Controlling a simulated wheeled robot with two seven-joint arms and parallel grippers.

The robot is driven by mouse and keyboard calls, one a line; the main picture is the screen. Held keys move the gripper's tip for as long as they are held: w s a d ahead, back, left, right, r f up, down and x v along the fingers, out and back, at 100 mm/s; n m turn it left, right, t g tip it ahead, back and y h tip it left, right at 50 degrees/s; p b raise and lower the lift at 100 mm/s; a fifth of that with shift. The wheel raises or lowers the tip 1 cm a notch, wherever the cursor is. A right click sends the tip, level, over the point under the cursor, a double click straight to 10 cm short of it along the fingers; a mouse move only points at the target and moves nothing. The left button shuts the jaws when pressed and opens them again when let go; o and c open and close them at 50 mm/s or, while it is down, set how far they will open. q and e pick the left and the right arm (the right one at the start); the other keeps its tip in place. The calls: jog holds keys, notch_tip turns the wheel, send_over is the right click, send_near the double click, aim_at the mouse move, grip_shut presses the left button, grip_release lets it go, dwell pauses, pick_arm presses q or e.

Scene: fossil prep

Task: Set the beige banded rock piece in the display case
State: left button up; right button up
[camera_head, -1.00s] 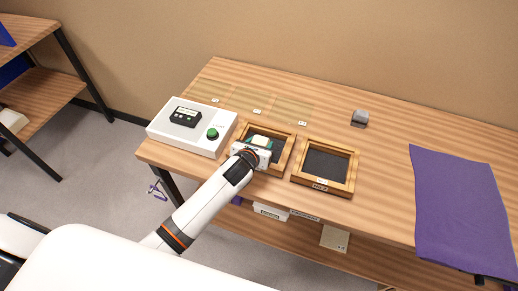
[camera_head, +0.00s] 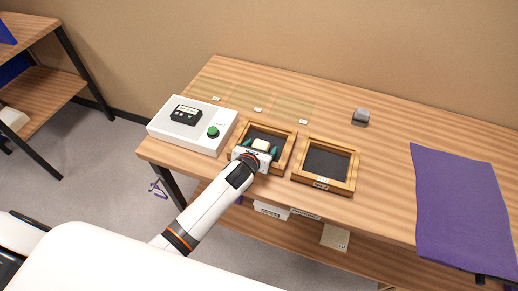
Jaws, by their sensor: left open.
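The beige rock piece (camera_head: 261,145) is a small pale block at the left wooden display case, a shallow tray with a dark floor (camera_head: 266,134). A second wooden case (camera_head: 325,163) with a label on its front stands to the right and is empty. My left gripper (camera_head: 260,148) is over the near part of the left case. Its green fingertips are apart, one on each side of the beige piece. I cannot tell whether the piece touches the case floor, and its banding is too small to make out. My right gripper is not in view.
A white box with a green button (camera_head: 189,126) stands left of the cases. A grey object (camera_head: 360,117) sits at the back. A purple cloth (camera_head: 460,215) covers the right end. Pale labelled patches (camera_head: 245,97) lie behind. The wood between the right case and cloth is clear.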

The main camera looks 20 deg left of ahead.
pick_arm(q)
jog(key=v, duration=1.2)
